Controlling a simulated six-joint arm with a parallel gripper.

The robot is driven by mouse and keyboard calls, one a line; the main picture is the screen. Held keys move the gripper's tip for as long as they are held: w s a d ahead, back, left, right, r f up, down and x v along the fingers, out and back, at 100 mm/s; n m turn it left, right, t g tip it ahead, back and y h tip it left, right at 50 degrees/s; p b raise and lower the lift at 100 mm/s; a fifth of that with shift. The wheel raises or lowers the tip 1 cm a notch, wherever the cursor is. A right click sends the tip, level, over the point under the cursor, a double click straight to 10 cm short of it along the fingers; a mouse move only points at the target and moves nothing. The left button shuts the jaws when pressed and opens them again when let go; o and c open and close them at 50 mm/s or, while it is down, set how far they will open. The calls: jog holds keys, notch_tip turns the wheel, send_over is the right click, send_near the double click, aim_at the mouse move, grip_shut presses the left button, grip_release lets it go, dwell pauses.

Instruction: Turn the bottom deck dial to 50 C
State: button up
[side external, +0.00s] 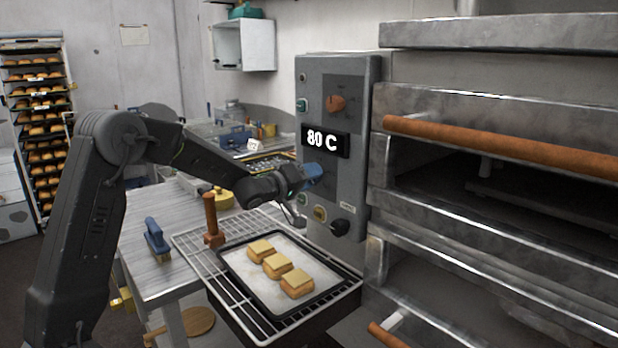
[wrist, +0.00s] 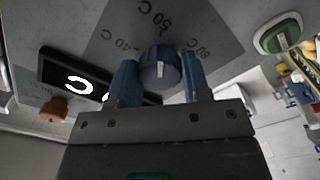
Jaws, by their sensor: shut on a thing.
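The dial (wrist: 160,72) is a round blue-grey knob with a short white mark, on a grey panel. In the wrist view my gripper (wrist: 158,64) has its two blue fingers closed on either side of the dial. Printed labels around it read 50 C above, 40 C to the left and 80 C to the right. I cannot tell which label the white mark points at. In the side view my gripper (side external: 313,173) is against the control panel (side external: 368,100), and its fingers hide the dial. The black display (side external: 326,141) above it reads 80 C.
An orange dial (side external: 337,103) is higher on the panel, and a black knob (side external: 340,228) lower. Oven decks with an orange handle (side external: 470,143) stand at the right.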

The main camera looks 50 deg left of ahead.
jog(key=o, duration=0.9)
jog(key=s, duration=1.4)
jog(key=s+d+f+m+g, duration=0.1)
jog(key=s+d+m+g, duration=0.2)
jog(key=s+d, duration=0.3)
jog(key=s+d+f+m+g, duration=0.1)
jog(key=s+d+m+g, duration=0.2)
jog(key=s+d+g, duration=0.2)
jog(key=s+d+m+g, duration=0.4)
jog(key=s+d, duration=0.3)
jog(key=s, duration=0.4)
jog(key=shift+s+d+f, duration=0.1)
jog(key=shift+d+f, duration=0.15)
jog(key=shift+f, duration=0.15)
